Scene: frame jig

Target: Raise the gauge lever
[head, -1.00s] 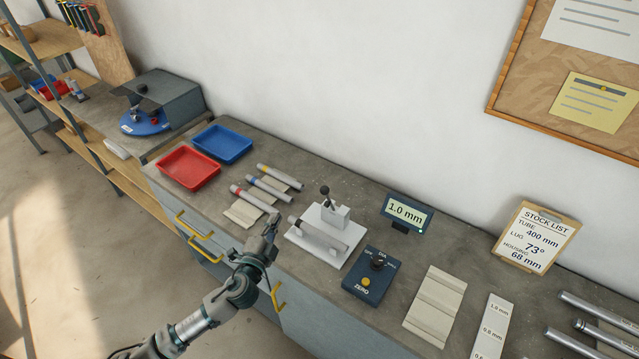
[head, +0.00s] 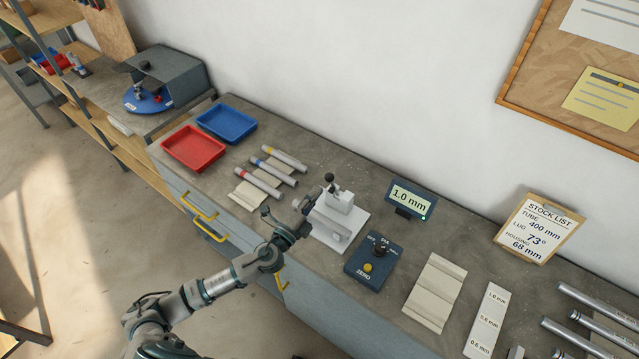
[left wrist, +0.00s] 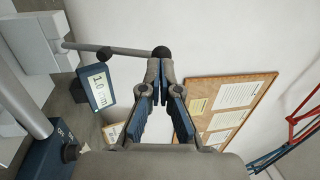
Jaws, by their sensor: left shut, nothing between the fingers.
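The gauge is a white block (head: 341,199) on a white base plate (head: 352,222) on the bench. Its lever has a black ball knob (head: 329,177). In the left wrist view the lever rod (left wrist: 130,50) runs from the white block (left wrist: 30,43) to the black ball (left wrist: 161,53). My right gripper is not in view.
A display reading 1.0 mm (head: 409,200) stands behind a blue ZERO box (head: 373,257). Several tubes (head: 272,168) lie left of the gauge, beyond them red (head: 192,149) and blue (head: 226,124) trays. A stock list board (head: 539,228) stands at right.

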